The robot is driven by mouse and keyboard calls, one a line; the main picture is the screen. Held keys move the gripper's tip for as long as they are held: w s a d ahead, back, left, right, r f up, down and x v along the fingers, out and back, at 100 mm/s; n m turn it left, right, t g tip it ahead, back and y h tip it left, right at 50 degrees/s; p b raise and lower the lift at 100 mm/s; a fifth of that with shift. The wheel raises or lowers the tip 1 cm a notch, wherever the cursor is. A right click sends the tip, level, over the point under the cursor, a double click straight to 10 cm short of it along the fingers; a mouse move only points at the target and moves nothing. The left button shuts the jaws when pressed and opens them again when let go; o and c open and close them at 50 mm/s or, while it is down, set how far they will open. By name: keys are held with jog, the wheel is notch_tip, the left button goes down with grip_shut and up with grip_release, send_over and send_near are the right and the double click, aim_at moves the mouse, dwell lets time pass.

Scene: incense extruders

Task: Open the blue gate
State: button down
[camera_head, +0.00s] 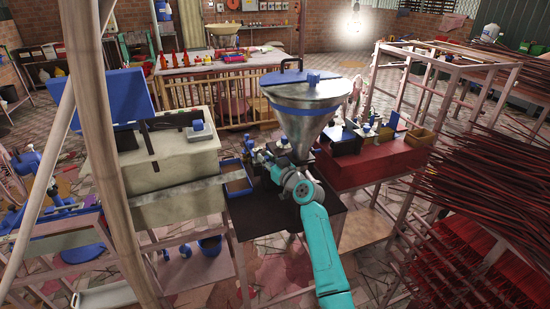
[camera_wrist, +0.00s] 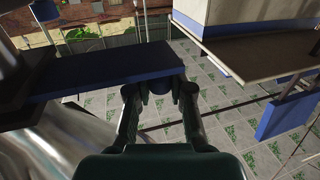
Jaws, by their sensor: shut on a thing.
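The blue gate (camera_wrist: 95,76) is a flat dark blue plate across the left and middle of the wrist view. A blue knob (camera_wrist: 158,86) at its near right end sits between the fingers of my gripper (camera_wrist: 159,92), which is shut on it. In the head view, my gripper (camera_head: 264,158) is at the left of the narrow lower end of a metal funnel hopper (camera_head: 306,119) with a blue band. The arm partly hides the hopper's outlet, and I cannot clearly make out the gate there.
A pale machine (camera_head: 172,165) with a raised blue lid (camera_head: 126,95) stands at left. A red cabinet (camera_head: 372,163) holding small items stands right of the hopper. Bundles of red sticks (camera_head: 475,160) fill the right side. Tiled floor (camera_wrist: 220,125) shows below my gripper.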

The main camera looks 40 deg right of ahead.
jog(key=shift+w+a, duration=0.2)
jog(key=shift+a, duration=0.4)
jog(key=c, duration=1)
grip_release()
jog(key=shift+s, duration=0.1)
jog(key=s, duration=1.2)
jog(key=shift+a, duration=0.1)
jog(key=shift+w, duration=0.1)
